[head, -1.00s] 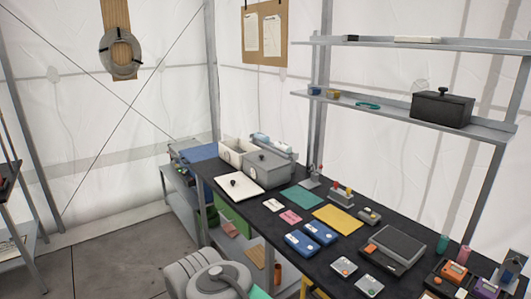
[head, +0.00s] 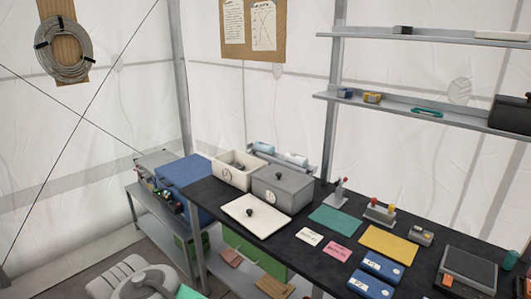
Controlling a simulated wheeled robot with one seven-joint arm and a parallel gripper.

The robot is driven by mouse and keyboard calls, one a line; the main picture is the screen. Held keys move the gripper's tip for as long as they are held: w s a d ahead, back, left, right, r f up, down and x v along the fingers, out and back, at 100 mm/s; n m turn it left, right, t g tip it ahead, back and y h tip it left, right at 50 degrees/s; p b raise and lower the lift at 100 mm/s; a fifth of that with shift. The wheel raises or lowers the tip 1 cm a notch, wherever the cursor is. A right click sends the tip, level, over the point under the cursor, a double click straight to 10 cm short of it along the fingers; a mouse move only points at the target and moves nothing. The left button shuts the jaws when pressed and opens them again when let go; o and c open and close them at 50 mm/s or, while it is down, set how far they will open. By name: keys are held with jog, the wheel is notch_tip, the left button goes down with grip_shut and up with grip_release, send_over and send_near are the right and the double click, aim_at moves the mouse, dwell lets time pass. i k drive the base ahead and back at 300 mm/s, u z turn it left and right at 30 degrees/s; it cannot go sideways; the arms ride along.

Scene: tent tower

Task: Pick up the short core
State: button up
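No thing in view can be surely told as the short core. Two pale blue-white cylinders, a left one (head: 264,148) and a right one (head: 296,159), lie in a grey rack (head: 311,157) at the back of the black bench. They are partly hidden behind the cream box and the grey box, so I cannot compare their lengths. My gripper is not in view; only rounded grey parts, which seem to be of my own arm, show at the bottom left.
The open cream box (head: 233,171) and lidded grey box (head: 285,190) stand before the rack. A white lid (head: 256,217) lies in front. Green (head: 335,220) and yellow (head: 388,244) mats, cards and blue cases (head: 382,265) cover the bench (head: 300,258). Wall shelves (head: 440,113) hang above right.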

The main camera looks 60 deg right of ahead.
aim_at(303, 162)
jog(key=z, duration=0.2)
jog(key=i, duration=1.5)
jog(key=z, duration=1.1)
jog(key=i, duration=0.8)
jog(key=z, duration=1.5)
jog(key=i, duration=0.55)
jog(key=z, duration=0.45)
